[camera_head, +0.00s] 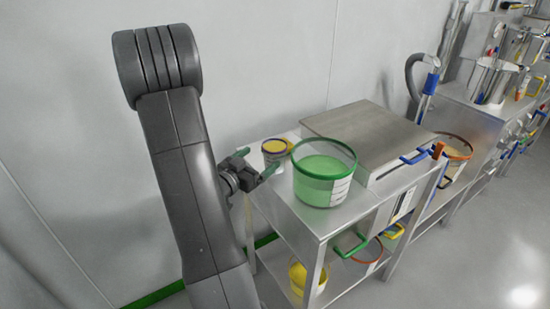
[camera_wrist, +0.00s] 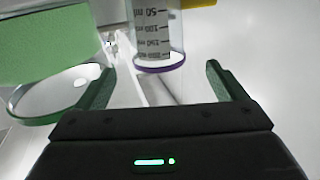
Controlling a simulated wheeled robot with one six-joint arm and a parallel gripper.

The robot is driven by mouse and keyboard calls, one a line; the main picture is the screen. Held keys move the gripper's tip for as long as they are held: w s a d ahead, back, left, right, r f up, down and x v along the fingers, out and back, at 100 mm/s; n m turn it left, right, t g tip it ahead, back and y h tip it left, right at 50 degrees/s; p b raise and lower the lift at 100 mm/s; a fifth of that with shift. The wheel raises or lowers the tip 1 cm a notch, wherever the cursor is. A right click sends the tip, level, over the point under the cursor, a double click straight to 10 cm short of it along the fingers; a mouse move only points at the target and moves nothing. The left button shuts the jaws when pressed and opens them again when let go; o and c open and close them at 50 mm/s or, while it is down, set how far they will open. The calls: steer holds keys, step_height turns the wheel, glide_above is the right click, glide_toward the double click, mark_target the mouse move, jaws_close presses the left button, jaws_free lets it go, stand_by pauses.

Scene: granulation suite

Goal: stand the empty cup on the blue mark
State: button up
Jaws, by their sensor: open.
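A small clear cup (camera_head: 273,155) with a purple rim and a white label stands upright on the steel table, left of the green-rimmed tub. Yellow shows at its top in the head view; I cannot tell if that is inside or behind it. The wrist view shows what looks like the same cup (camera_wrist: 158,35), with graduation marks and a purple ring. My gripper (camera_head: 254,163) is at the table's left end, close to the cup. In the wrist view my gripper (camera_wrist: 160,80) is open and empty, with the cup ahead between the fingers, apart from them. I see no blue mark.
The green-filled tub (camera_head: 323,178) stands close right of the cup; its green side (camera_wrist: 60,45) fills the wrist view's left. A yellow object (camera_wrist: 197,3) is behind the cup. A large steel box (camera_head: 365,130) with a blue handle covers the table's right. The front-left tabletop is narrow.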

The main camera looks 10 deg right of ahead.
mark_target(281, 143)
steer(key=x, duration=0.8)
steer(key=shift+d+p, duration=0.1)
steer(key=shift+p, duration=0.25)
steer(key=shift+s, duration=0.1)
steer(key=c, duration=1.1)
